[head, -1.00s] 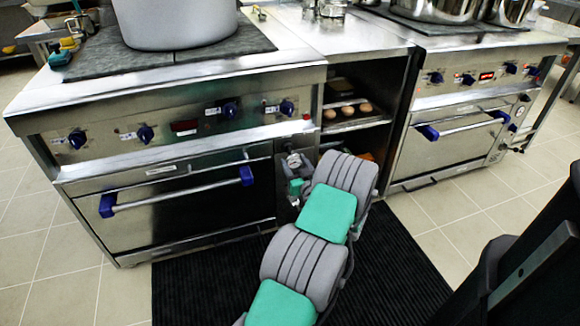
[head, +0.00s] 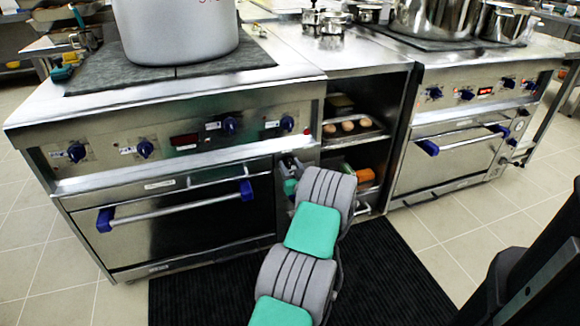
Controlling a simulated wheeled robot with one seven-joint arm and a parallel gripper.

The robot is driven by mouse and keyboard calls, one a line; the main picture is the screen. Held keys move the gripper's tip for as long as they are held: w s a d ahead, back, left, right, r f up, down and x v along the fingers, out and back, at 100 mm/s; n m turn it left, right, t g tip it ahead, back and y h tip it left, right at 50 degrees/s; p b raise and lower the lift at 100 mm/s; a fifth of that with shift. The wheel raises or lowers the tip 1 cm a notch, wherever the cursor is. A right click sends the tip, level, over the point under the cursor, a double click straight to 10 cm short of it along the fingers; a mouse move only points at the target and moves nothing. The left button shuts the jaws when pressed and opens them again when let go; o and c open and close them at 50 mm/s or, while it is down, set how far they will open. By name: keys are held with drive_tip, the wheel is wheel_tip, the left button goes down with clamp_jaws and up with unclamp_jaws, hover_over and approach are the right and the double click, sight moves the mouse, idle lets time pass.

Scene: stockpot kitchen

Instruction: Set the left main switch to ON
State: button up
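The left stove (head: 215,290) has a narrow side panel (head: 284,215) to the right of its oven door. This is where a main switch could sit, but my arm covers most of it and I cannot make out the left main switch. The stove's dark display (head: 185,139) shows no lit digits. The end of my arm, with grey and green parts, is at this panel. My gripper (head: 290,172) is small and mostly hidden behind my arm, so its fingers and any contact are unclear.
Blue knobs (head: 145,148) line the left stove's front, and a large pot (head: 180,30) stands on top. Open shelves (head: 352,140) hold eggs. The right stove (head: 455,160) has a lit red display (head: 486,91). A black mat (head: 390,270) covers the floor in front.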

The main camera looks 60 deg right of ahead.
clamp_jaws()
drive_tip(key=shift+m, duration=0.3)
drive_tip(key=m+b, duration=0.1)
drive_tip(key=m, duration=0.1)
drive_tip(key=shift+f+m, duration=0.1)
drive_tip(key=shift+m, duration=0.3)
drive_tip(key=m, duration=0.5)
drive_tip(key=shift+s+d+b, duration=0.1)
drive_tip(key=shift+b, duration=0.25)
drive_tip(key=m, duration=0.4)
drive_tip(key=shift+m, duration=0.4)
drive_tip(key=m+p, duration=0.1)
drive_tip(key=m, duration=0.3)
drive_tip(key=shift+f+m, duration=0.1)
drive_tip(key=shift+m, duration=0.3)
drive_tip(key=shift+s, duration=0.1)
